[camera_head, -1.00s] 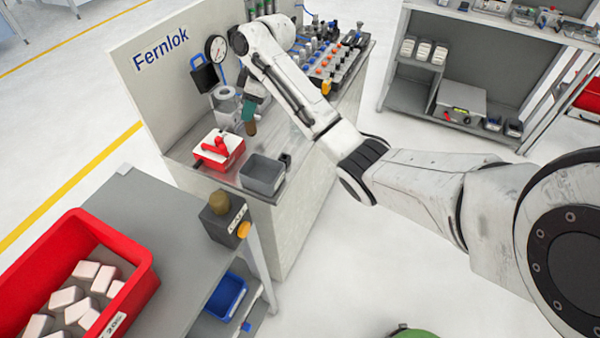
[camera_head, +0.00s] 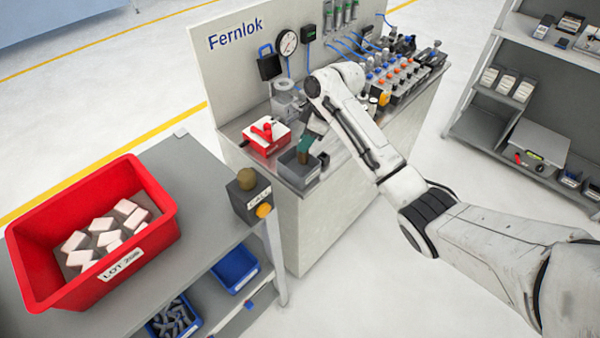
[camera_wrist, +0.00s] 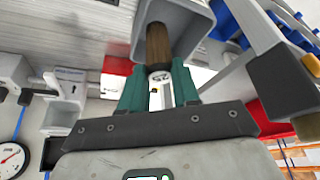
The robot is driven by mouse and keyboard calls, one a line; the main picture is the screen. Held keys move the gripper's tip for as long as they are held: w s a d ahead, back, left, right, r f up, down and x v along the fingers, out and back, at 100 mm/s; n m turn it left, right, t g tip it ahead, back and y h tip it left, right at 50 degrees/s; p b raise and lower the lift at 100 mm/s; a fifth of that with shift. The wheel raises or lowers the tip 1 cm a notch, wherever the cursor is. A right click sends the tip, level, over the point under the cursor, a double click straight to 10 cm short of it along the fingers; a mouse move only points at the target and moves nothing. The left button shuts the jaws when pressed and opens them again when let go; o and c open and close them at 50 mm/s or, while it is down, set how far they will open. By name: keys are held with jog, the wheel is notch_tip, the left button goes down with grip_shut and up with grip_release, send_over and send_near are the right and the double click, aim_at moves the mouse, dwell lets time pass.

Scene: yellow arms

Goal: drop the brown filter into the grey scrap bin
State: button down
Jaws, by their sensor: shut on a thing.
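The brown filter (camera_wrist: 158,45) is a short cylinder between the green fingers of my gripper (camera_wrist: 158,85) in the wrist view. My gripper is shut on it. The grey scrap bin (camera_wrist: 198,22) shows behind the filter, whose far end lies across the bin's opening. In the head view the bin (camera_head: 301,178) stands at the front edge of the bench, and my gripper (camera_head: 304,148) is over it, pointing down. The filter is mostly hidden there, and I cannot tell how deep its end is in the bin.
A red-and-white box (camera_head: 266,137) stands just left of the bin. A gauge (camera_head: 288,42) and a panel are behind. Valves with orange knobs (camera_head: 405,75) fill the bench's right. A red crate (camera_head: 165,232) of white blocks sits on the near table. Floor lies between table and shelf.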

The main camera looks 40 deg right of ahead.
jog(key=shift+f+b, duration=0.3)
jog(key=shift+f, duration=0.35)
jog(key=c, duration=0.7)
grip_release()
jog(key=shift+c, duration=0.2)
jog(key=shift+r, duration=0.15)
jog(key=b+v, duration=0.1)
jog(key=v, duration=0.9)
jog(key=shift+r, duration=0.3)
